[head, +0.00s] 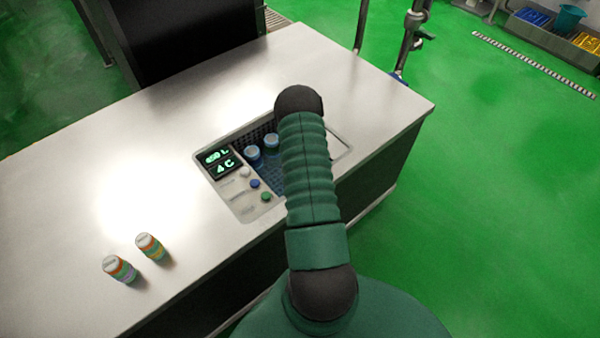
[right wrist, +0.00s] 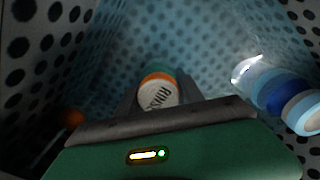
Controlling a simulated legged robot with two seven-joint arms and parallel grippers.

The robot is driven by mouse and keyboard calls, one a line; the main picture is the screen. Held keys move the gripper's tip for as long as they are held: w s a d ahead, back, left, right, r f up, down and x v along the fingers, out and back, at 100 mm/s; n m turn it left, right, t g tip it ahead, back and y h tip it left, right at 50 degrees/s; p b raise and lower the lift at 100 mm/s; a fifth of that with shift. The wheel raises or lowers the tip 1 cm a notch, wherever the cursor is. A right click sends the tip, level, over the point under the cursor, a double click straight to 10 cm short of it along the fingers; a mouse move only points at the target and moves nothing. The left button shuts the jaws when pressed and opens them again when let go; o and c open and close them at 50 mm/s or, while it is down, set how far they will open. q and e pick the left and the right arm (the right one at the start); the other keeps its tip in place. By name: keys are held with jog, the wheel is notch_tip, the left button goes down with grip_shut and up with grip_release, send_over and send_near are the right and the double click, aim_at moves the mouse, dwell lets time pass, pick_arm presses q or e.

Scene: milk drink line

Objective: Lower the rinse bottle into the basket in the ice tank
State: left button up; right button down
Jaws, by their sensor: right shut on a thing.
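The rinse bottle (right wrist: 157,93) shows in the right wrist view with its white lettered cap toward me and an orange band below it. My right gripper (right wrist: 158,98) is shut on it, with a finger on each side. The bottle is down between the perforated walls of the basket (right wrist: 30,70). Whether its base touches the basket floor is hidden. In the head view the ice tank (head: 243,202) is set into the counter, and my green arm hides its right part, the rinse bottle and the right gripper. My left gripper is in neither view.
Blue-banded bottles (right wrist: 290,97) are in the basket to the right of the held bottle; two blue-capped bottles (head: 253,153) show there in the head view. Two orange-banded bottles (head: 120,268) stand on the counter (head: 60,220) at lower left. The tank's panel (head: 223,160) reads 4C.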

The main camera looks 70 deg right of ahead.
jog(key=shift+f+b, duration=1.35)
jog(key=shift+f, duration=0.5)
dwell(0.6)
jog(key=c, duration=0.7)
grip_release()
jog(key=shift+o, duration=0.2)
